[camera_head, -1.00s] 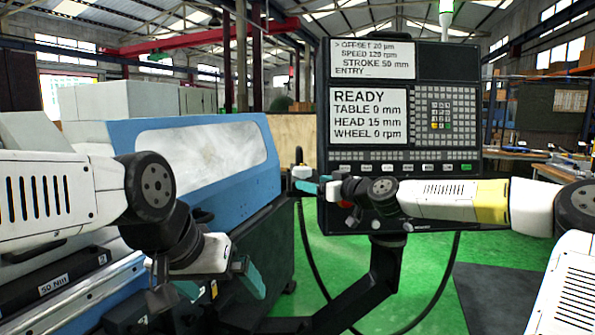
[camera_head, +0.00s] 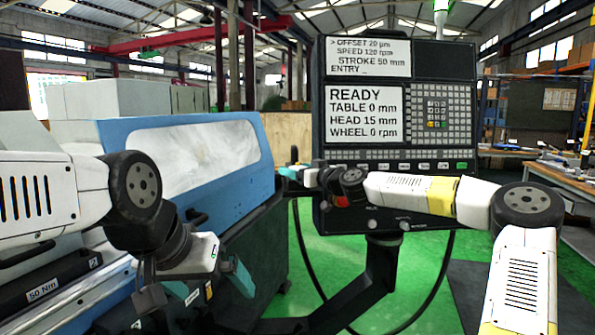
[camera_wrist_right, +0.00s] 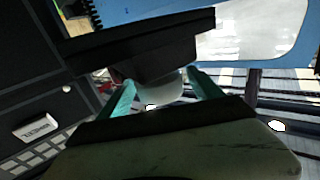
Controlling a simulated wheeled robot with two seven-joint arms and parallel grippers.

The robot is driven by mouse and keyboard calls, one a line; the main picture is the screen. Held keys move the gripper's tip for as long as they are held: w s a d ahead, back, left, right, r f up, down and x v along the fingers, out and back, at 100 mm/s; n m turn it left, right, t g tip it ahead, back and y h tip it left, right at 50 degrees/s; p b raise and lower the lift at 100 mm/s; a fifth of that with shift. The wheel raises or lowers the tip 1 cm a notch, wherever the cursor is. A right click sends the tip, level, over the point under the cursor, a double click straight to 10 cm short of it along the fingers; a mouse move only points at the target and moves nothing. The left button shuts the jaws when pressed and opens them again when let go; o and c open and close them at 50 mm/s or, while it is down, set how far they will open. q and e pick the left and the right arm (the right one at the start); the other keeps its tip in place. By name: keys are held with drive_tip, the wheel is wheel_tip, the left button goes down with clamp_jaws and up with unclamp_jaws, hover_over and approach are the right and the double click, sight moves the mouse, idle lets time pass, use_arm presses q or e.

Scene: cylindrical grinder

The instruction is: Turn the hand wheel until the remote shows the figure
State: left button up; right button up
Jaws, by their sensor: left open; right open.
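The control console (camera_head: 395,230) stands in the middle of the head view. Its screen (camera_head: 364,114) reads READY, TABLE 0 mm, HEAD 15 mm, WHEEL 0 rpm. My right gripper (camera_head: 291,172) is at the console's left edge, by a small dark part (camera_head: 294,154). In the right wrist view it is open, its teal fingers (camera_wrist_right: 161,76) either side of a pale rounded part (camera_wrist_right: 160,90) under a dark block (camera_wrist_right: 145,48). I cannot tell whether they touch it, or whether it is the hand wheel. My left gripper (camera_head: 211,286) is open and empty before the grinder. No remote is clearly identifiable.
The blue and white grinder (camera_head: 245,175) fills the left side, close to my left arm. A cable loops down beside the console. Green floor (camera_head: 420,270) is open below it. A workbench (camera_head: 560,180) with tools stands at the right.

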drive_tip(key=c, duration=1.4)
drive_tip(key=shift+o, duration=0.2)
drive_tip(key=shift+m+t+h, duration=0.3)
drive_tip(key=m+h, duration=0.1)
drive_tip(key=m+t+h, duration=0.1)
drive_tip(key=h, duration=0.1)
drive_tip(key=m+t+h, duration=0.1)
drive_tip(key=h, duration=0.1)
drive_tip(key=shift+s+a+r, duration=0.1)
drive_tip(key=shift+a+r, duration=0.05)
drive_tip(key=shift+r, duration=0.1)
drive_tip(key=m+t+h, duration=0.1)
drive_tip(key=m+h, duration=0.3)
drive_tip(key=h, duration=0.2)
drive_tip(key=shift+m+h, duration=0.3)
drive_tip(key=shift+m, duration=0.1)
drive_tip(key=m+h, duration=0.1)
drive_tip(key=h, duration=0.1)
drive_tip(key=m+g+h, duration=0.1)
drive_tip(key=m+h, duration=0.2)
drive_tip(key=h, duration=0.2)
drive_tip(key=shift+d+f+m+g, duration=0.2)
drive_tip(key=shift+d+m+g, duration=0.1)
drive_tip(key=shift+g, duration=0.1)
drive_tip(key=m+g+h, duration=0.4)
drive_tip(key=h, duration=0.1)
drive_tip(key=shift+d+f+m+h, duration=0.1)
drive_tip(key=shift+d+m+h, duration=0.05)
drive_tip(key=shift+m+h, duration=0.15)
drive_tip(key=shift+g, duration=0.5)
